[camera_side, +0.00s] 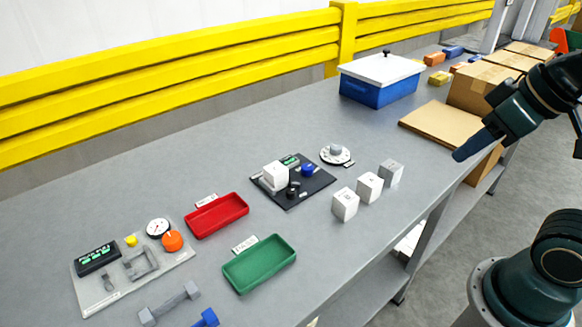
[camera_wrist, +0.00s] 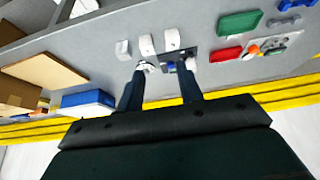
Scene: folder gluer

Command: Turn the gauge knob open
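A light grey panel (camera_side: 135,272) lies at the front left of the bench in the side view. It carries a white round gauge (camera_side: 158,228) with an orange knob (camera_side: 172,241) beside it. In the wrist view the orange knob (camera_wrist: 254,49) is small, at the right; whether it is open or closed cannot be told. A separate white dial with a grey knob (camera_side: 335,152) stands near the bench middle. My gripper (camera_side: 460,156) is high at the right in the side view, far from the panel. In the wrist view its two fingers (camera_wrist: 161,72) are apart with nothing held.
A red tray (camera_side: 217,215) and a green tray (camera_side: 260,264) lie right of the panel. A black board (camera_side: 310,188) and several white-grey blocks (camera_side: 345,205) are mid-bench. A blue box (camera_side: 380,92) and cardboard boxes (camera_side: 470,90) stand behind. A yellow rail (camera_side: 170,85) runs along the back.

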